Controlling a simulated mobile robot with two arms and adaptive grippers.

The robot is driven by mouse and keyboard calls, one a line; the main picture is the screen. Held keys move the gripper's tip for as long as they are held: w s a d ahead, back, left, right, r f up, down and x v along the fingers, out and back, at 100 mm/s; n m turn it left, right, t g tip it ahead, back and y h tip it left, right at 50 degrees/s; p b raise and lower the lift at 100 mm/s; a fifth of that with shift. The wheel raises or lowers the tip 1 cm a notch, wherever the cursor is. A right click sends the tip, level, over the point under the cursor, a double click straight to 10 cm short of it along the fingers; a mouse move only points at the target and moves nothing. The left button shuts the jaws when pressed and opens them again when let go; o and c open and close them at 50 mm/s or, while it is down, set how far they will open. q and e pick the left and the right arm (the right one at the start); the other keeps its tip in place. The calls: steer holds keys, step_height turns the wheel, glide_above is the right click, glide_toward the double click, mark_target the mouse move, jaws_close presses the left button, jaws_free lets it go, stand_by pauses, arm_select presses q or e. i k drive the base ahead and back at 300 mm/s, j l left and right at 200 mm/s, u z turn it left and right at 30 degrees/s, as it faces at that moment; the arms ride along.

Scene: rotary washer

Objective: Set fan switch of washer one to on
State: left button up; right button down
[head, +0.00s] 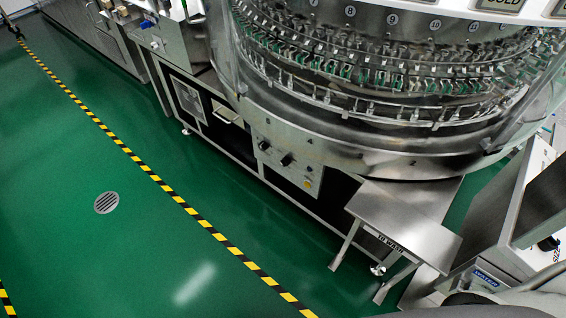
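A large round rotary washer (350,135) fills the upper right of the head view, with a clear curved guard and rings of metal holders. Below its drum, on the front of the frame, is a small grey control panel (291,168). The panel carries two dark knobs, a left one (263,145) and a right one (287,160), and a yellow button (307,184) at its lower right. The panel's labels are too small to read, so I cannot tell which control is the fan switch or how it is set. Neither of my grippers shows.
A steel side table (405,222) marked "TO WASH" juts out right of the panel. A cabinet with a "WATER" label (487,279) stands at the right. Green floor with a drain (107,203) and a yellow-black stripe (178,198) lies clear in front.

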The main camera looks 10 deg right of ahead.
mark_target(285, 162)
steer(key=z, duration=0.25)
steer(key=i+j+z, duration=0.15)
steer(key=z, duration=0.2)
steer(key=i+j+z, duration=0.1)
steer(key=j+z, duration=0.25)
steer(key=i+j+z, duration=0.1)
steer(key=j+z, duration=0.55)
steer(key=i+j, duration=0.05)
steer(key=j, duration=0.05)
